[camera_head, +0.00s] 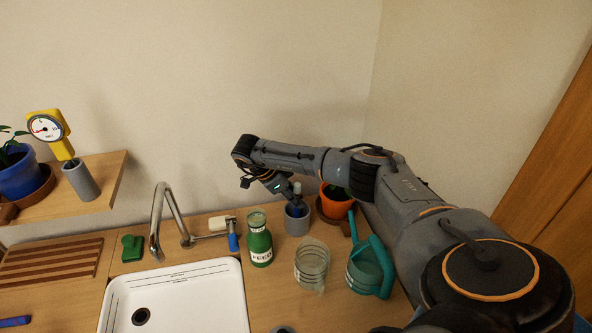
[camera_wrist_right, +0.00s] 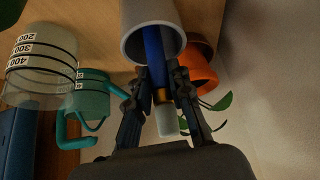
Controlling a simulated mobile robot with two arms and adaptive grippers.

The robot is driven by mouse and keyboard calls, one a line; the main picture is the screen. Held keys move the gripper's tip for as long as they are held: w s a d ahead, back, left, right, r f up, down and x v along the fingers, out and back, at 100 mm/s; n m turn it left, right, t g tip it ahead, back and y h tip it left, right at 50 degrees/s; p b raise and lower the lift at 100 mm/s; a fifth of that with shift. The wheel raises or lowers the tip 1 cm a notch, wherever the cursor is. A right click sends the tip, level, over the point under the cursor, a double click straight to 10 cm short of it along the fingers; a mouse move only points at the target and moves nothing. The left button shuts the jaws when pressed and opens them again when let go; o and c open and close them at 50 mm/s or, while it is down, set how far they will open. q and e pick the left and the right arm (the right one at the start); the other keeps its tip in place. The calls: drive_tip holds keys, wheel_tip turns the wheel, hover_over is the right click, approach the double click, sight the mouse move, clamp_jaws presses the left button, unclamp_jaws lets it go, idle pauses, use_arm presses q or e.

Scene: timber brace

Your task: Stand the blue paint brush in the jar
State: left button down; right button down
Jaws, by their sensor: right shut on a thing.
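The blue paint brush (camera_wrist_right: 154,62) has a blue handle, a brass band and pale grey bristles. Its handle reaches into the mouth of a grey cylindrical jar (camera_wrist_right: 170,14), with the bristle end outside. In the head view the brush (camera_head: 297,198) stands roughly upright at the jar (camera_head: 296,225). My right gripper (camera_wrist_right: 158,88) is shut on the brush near its brass band, just outside the jar's rim. In the head view the gripper (camera_head: 289,197) is partly hard to make out. The handle's lower end is hidden inside the jar. My left gripper is out of view.
Close around the jar are a green bottle (camera_head: 259,245), a clear marked beaker (camera_head: 311,263), a teal watering can (camera_head: 366,270) and an orange plant pot (camera_head: 335,204). A white sink (camera_head: 185,305) and tap (camera_head: 160,215) lie left. The wall is behind.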

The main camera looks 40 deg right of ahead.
drive_tip(key=shift+f, duration=0.1)
drive_tip(key=c, duration=1.1)
unclamp_jaws()
drive_tip(key=shift+c, duration=0.2)
drive_tip(key=v, duration=1.2)
